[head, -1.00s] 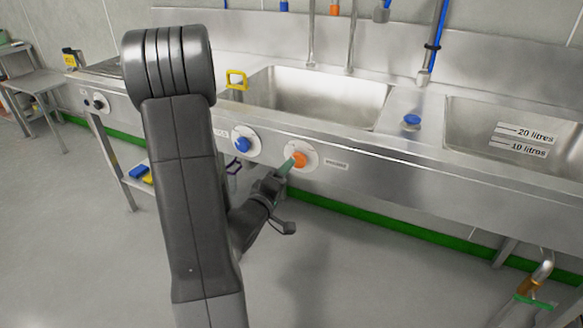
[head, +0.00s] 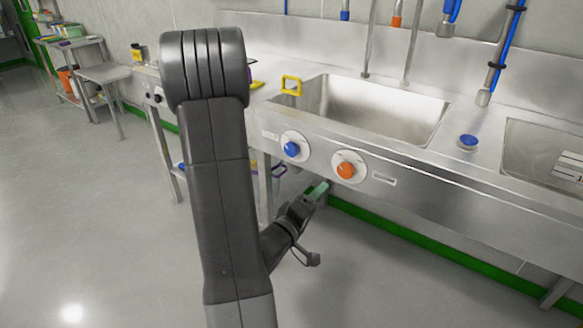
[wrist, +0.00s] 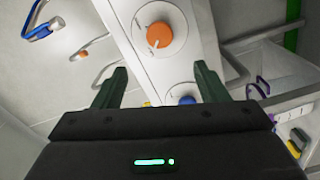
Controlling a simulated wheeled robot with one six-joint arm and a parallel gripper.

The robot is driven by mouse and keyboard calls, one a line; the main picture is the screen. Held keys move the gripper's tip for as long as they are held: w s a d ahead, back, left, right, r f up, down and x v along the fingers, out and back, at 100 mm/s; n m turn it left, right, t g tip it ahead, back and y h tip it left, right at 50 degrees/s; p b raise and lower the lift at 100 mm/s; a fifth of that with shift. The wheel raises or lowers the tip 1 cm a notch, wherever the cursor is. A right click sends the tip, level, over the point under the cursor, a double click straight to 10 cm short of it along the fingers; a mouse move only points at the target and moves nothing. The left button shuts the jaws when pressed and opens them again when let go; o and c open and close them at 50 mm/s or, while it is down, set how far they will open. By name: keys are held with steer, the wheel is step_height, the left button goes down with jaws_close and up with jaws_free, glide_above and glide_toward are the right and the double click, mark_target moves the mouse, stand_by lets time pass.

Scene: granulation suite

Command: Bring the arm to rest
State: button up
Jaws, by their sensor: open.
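My gripper (head: 318,192) is at the end of my dark grey arm, low in front of the steel sink unit in the head view. It is apart from the orange knob (head: 345,170) and just below and left of it. In the wrist view its two green fingers stand wide apart (wrist: 158,88) with nothing between them. The orange knob also shows ahead of the fingers in the wrist view (wrist: 159,35). The blue knob (head: 291,149) is left of the orange one on the front panel. My upper arm hides part of the unit's left end.
The sink basin (head: 440,120) is behind the panel, with a yellow-framed item (head: 291,84) on its left rim. A blue button (head: 467,141) sits on the worktop. A side table (head: 103,72) stands at the far left. The floor (head: 110,230) at left is clear.

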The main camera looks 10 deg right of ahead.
mark_target(343, 172)
steer(key=x, duration=1.3)
steer(key=shift+w+d, duration=0.2)
steer(key=shift+w, duration=0.05)
steer(key=shift+s+a, duration=0.1)
steer(key=shift+a, duration=0.05)
